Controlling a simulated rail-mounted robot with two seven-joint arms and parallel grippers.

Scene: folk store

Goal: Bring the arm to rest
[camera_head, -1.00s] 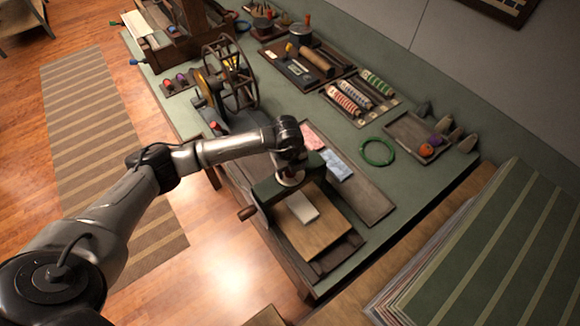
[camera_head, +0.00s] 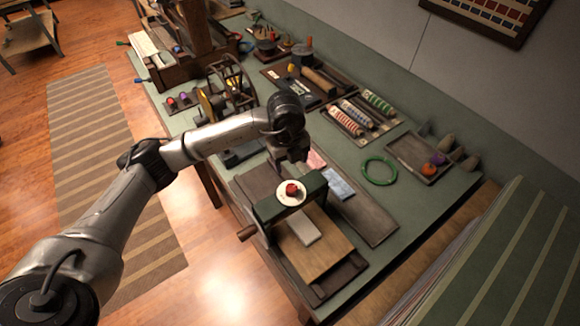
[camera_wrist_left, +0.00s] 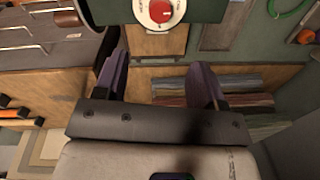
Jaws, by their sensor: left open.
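My left gripper (camera_head: 293,158) hangs from the arm over the green bench, just behind the green press frame (camera_head: 270,208) in the head view. In the left wrist view its two dark fingers (camera_wrist_left: 163,82) stand apart with nothing between them. The press top bears a white dial with a red knob (camera_head: 291,191), also in the wrist view (camera_wrist_left: 160,10), beyond the fingers and apart from them. A pale block (camera_head: 302,229) lies on the wooden press bed (camera_head: 318,252). My right gripper does not show.
A green ring (camera_head: 379,171), a tray with round items (camera_head: 418,160) and a rack of patterned rolls (camera_head: 362,116) lie on the bench (camera_head: 440,196). A wheeled device (camera_head: 226,88) stands behind the arm. A striped stack (camera_head: 480,250) is at right.

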